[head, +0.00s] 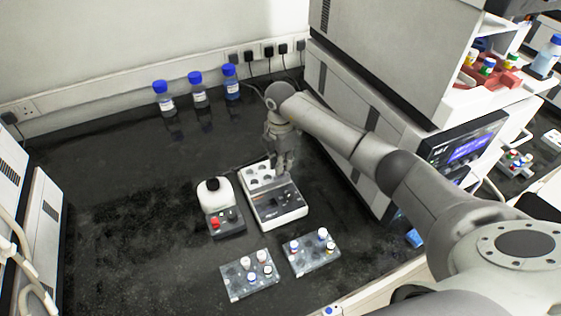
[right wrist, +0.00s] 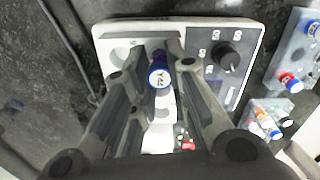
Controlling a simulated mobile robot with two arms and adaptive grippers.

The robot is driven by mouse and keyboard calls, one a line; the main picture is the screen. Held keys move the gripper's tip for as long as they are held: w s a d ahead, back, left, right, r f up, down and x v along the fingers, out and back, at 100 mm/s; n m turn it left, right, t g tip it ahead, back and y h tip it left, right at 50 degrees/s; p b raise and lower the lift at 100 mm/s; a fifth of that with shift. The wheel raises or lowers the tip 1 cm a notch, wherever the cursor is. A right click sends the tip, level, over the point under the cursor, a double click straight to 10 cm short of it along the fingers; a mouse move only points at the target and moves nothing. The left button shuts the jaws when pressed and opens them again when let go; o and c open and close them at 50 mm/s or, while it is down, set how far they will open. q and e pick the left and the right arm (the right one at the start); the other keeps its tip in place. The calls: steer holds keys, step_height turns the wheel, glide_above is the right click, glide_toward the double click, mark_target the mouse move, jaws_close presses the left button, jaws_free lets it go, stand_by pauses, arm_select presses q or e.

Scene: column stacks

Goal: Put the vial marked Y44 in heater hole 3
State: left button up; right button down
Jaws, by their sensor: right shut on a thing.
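My right gripper (head: 284,166) points down over the back part of the white heater (head: 283,212), near its hole plate. In the right wrist view its fingers (right wrist: 158,82) are shut on a vial with a blue cap (right wrist: 159,76); the cap's writing looks like Y44. The heater also shows there (right wrist: 245,30), with one empty round hole left of the fingers. The fingers hide other holes, the vial's lower part and whether it is inside a hole. I cannot read the hole numbers. My left gripper is not in view.
A small mixer with a white top (head: 208,190) stands just left of the heater. Two clear racks (head: 240,290) (head: 303,268) with capped vials stand in front. Several blue-capped bottles (head: 198,90) stand at the back wall.

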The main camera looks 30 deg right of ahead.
steer(key=shift+f, duration=0.2)
stand_by(0.3)
steer(key=shift+f+b, duration=0.4)
steer(key=shift+f, duration=0.15)
steer(key=c, duration=1)
jaws_free()
steer(key=shift+r, duration=0.15)
steer(key=shift+r+p, duration=2.55)
steer(key=shift+r, duration=0.4)
steer(key=shift+f, duration=0.1)
